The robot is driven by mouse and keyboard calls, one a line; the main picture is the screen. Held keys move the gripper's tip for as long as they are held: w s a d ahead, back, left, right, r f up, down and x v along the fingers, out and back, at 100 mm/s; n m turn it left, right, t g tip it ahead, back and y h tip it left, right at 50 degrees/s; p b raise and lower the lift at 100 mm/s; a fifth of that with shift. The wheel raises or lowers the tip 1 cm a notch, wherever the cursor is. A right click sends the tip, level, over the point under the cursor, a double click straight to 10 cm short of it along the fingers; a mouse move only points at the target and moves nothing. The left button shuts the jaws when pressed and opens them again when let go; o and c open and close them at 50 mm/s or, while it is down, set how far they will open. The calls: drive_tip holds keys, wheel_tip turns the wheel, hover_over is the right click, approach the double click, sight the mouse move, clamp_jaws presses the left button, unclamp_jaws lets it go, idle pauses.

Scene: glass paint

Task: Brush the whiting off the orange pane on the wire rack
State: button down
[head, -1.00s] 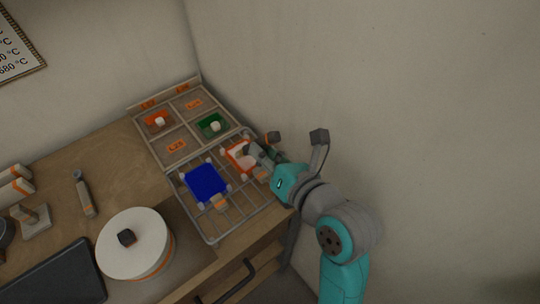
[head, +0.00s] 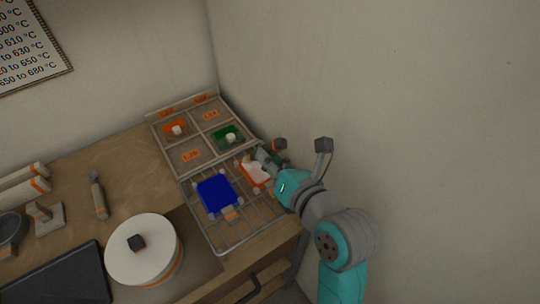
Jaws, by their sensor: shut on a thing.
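The orange pane (head: 253,174) lies on the wire rack (head: 234,237), to the right of and behind the blue pane. A white patch covers much of its middle, with orange showing at its edges. My gripper (head: 268,156) is low over the pane's far right side and hides part of it. It is shut on the brush, which is mostly hidden by the fingers. I cannot tell whether the bristles touch the glass.
A blue pane (head: 217,193) lies on the same rack. Behind is a divided tray (head: 187,143) with orange and green pieces. A round white lidded pot (head: 145,254) stands front left. A wall is close on the right.

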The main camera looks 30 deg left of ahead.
drive_tip(key=shift+s+d+f, duration=0.1)
drive_tip(key=shift+s+d, duration=0.25)
drive_tip(key=shift+d, duration=0.5)
drive_tip(key=shift+s+d+r, duration=0.1)
drive_tip(key=shift+s+d, duration=0.3)
drive_tip(key=shift+d, duration=0.5)
drive_tip(key=shift+s+d+f, duration=0.1)
drive_tip(key=shift+s+d, duration=0.25)
drive_tip(key=shift+d, duration=0.5)
drive_tip(key=shift+w+a+r, duration=0.2)
drive_tip(key=shift+w+a, duration=0.6)
drive_tip(key=shift+w, duration=0.05)
drive_tip(key=shift+w+a+r, duration=0.25)
drive_tip(key=shift+w+a, duration=0.55)
drive_tip(key=shift+w+a+r, duration=0.2)
drive_tip(key=shift+w+a, duration=0.6)
drive_tip(key=shift+w, duration=0.05)
drive_tip(key=shift+f, duration=0.15)
drive_tip(key=shift+f, duration=0.2)
drive_tip(key=shift+f, duration=0.25)
drive_tip(key=shift+d, duration=0.1)
